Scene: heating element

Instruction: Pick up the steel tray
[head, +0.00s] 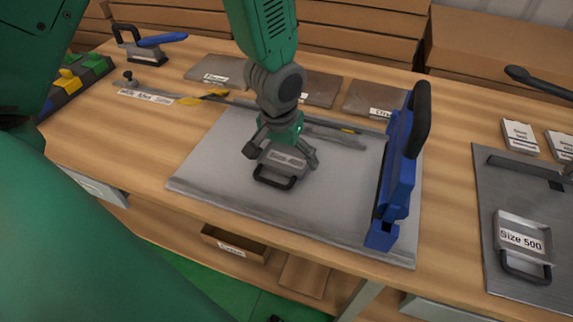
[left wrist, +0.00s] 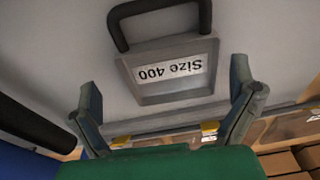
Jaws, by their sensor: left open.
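A small steel tray (head: 286,161) labelled "Size 400", with a dark looped handle, rests on a grey metal plate (head: 215,167) in the head view. It also shows in the left wrist view (left wrist: 145,91), upside down, between the fingers and beyond them. My left gripper (head: 282,158) is right over the tray, pointing down. Its fingers (left wrist: 172,100) are spread on either side and nothing is between them in grip. Another steel tray (head: 523,240), labelled "Size 500", lies on a second metal plate at the right. My right gripper is not in view.
A blue upright tool with a black handle (head: 402,165) stands on the plate right of my gripper. Flat labelled plates (head: 318,90) lie behind. A blue-handled iron (head: 145,45) is at the back left. White labelled blocks (head: 519,136) sit at the right. Bare wood (head: 450,190) separates the plates.

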